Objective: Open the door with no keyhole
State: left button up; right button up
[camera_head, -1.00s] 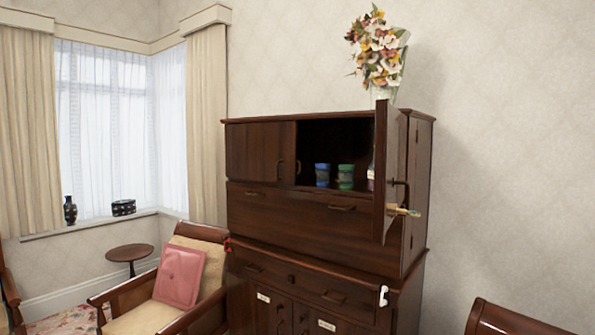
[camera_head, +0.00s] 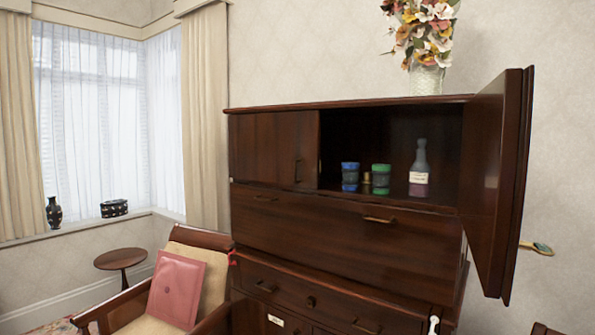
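A dark wooden cabinet (camera_head: 345,225) stands against the wall. Its upper left door (camera_head: 272,147) is shut, with a small vertical handle (camera_head: 297,170) near its right edge; I see no keyhole on it. The upper right door (camera_head: 492,180) stands open, swung out toward me, with its inner face and edge showing. A key with a greenish tag (camera_head: 537,247) sticks out from its far side. Neither of my grippers is in view.
Two jars (camera_head: 380,178) and a bottle (camera_head: 420,170) stand in the open compartment. A flower vase (camera_head: 426,78) is on top. A round side table (camera_head: 120,259) is farther left.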

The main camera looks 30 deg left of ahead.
aim_at(276, 148)
jog(key=i+j, duration=0.15)
jog(key=j, duration=0.2)
jog(key=i+j, duration=0.15)
jog(key=j, duration=0.2)
jog(key=i+j, duration=0.2)
jog(key=j, duration=0.15)
jog(key=z, duration=0.05)
